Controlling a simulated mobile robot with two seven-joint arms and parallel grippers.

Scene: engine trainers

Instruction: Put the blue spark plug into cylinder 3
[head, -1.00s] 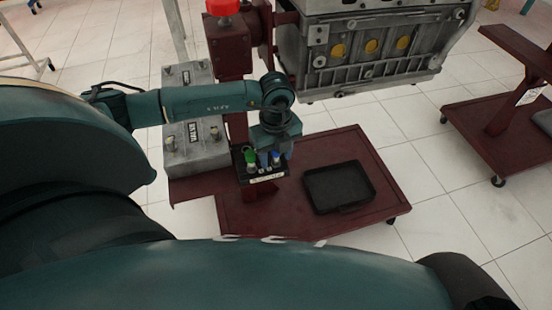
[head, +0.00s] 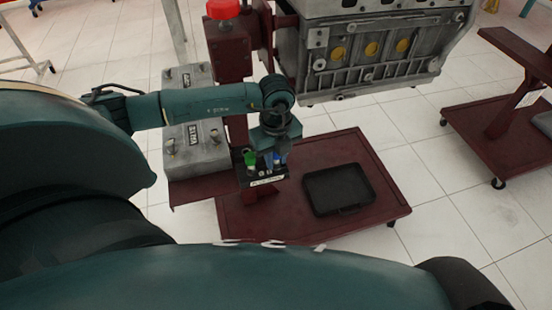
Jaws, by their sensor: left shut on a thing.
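The blue spark plug (head: 277,160) is at the right end of a small dark labelled rack (head: 262,180). My left gripper (head: 273,152) points down over the rack and is shut on the blue plug; its fingers are small and partly hidden. A green-topped plug (head: 250,159) stands in the rack to the left. The grey engine block (head: 370,65) hangs on a dark red stand behind, with several yellow round plugs on its side. I cannot make out cylinder 3 or its number. My right gripper is out of view.
A black tray (head: 339,189) lies on the dark red stand base (head: 240,225). A red knob (head: 223,9) tops the post. Another dark red stand (head: 495,110) is at right. Tiled floor is clear between the stands.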

